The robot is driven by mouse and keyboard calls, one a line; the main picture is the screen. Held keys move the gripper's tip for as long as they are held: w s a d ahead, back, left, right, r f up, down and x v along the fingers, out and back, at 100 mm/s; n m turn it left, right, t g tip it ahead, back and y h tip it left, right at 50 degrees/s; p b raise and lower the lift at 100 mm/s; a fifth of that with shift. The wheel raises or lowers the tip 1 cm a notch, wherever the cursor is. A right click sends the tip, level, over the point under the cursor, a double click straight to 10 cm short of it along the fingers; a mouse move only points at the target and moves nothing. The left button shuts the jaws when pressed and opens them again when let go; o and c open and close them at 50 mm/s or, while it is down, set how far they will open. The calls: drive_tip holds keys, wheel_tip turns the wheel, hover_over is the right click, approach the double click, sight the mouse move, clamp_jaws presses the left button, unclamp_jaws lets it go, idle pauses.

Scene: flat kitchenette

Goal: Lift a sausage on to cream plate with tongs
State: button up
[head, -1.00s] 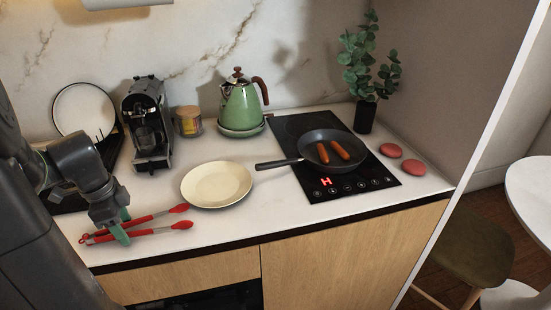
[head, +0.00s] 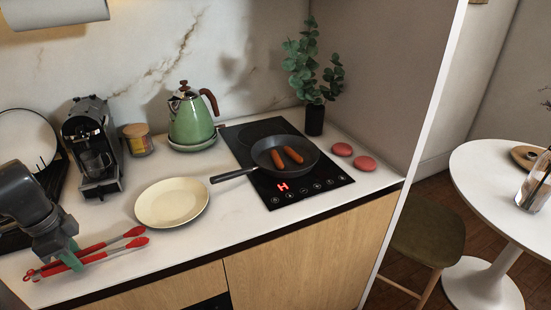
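Red-tipped tongs (head: 118,247) lie on the counter at the left, their red heads pointing right. My gripper (head: 72,262) is at the tongs, its green fingers around or just over their handle part. Whether the fingers are closed on them is too small to tell. The cream plate (head: 172,202) lies empty on the counter, right of the tongs. Two sausages (head: 279,158) (head: 293,155) lie side by side in the dark frying pan (head: 313,155) on the hob.
The black hob (head: 318,183) shows a lit red H. A green kettle (head: 190,122), a jar (head: 138,140) and a coffee machine (head: 91,150) stand along the back. A plant (head: 314,118) and two red discs (head: 342,149) (head: 365,163) are at the right. Counter between tongs and plate is clear.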

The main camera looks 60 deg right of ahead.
wheel_tip(320, 180, up, 11)
drive_tip(key=p, duration=0.7)
drive_tip(key=shift+p, duration=0.4)
